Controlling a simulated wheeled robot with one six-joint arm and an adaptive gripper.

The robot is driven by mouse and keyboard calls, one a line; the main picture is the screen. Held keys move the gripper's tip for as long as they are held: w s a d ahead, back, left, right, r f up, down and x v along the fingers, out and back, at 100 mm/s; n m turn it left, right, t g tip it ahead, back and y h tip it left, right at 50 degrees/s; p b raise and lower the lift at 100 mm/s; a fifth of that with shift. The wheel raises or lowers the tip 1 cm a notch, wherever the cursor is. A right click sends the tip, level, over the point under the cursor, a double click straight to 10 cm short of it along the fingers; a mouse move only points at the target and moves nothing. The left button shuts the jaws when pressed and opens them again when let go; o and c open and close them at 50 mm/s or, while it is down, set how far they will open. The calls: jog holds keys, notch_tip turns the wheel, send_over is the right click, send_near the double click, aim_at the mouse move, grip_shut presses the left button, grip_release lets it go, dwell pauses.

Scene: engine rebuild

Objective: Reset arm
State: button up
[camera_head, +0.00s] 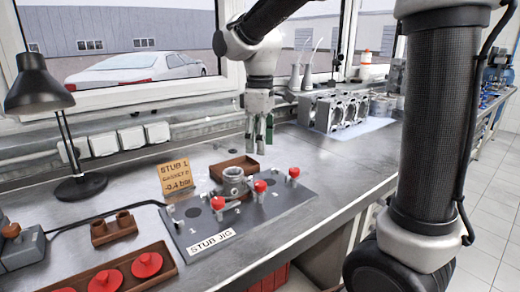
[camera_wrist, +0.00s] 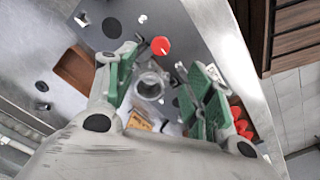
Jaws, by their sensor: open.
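My gripper (camera_head: 258,134) hangs fingers down from my arm above the steel bench, behind and a little right of the stub jig. Its fingers with green pads are apart and nothing is between them. It also shows in the wrist view (camera_wrist: 160,88), with the round metal part (camera_wrist: 150,86) in sight beyond the gap. The grey plate labelled STUB JIG (camera_head: 262,213) lies on the bench, bearing the round metal part and several red-capped posts. A small brown tray (camera_head: 245,161) lies just behind it.
A black desk lamp (camera_head: 62,130) stands at the left. A brown tray with red discs (camera_head: 125,268) and a brown two-hole block (camera_head: 113,228) are at the front left. Engine blocks (camera_head: 340,108) stand at the back right. The bench between jig and blocks is clear.

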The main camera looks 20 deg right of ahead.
dwell(0.4)
jog(key=s+d+m+t, duration=0.2)
jog(key=s+d+m, duration=0.3)
jog(key=s, duration=0.5)
jog(key=s+d+r+m+t, duration=0.1)
jog(key=s+d+m+t, duration=0.1)
jog(key=s+d+m, duration=0.3)
jog(key=s+d, duration=0.4)
jog(key=d, duration=0.1)
jog(key=shift+s+m, duration=0.3)
jog(key=shift+s, duration=0.1)
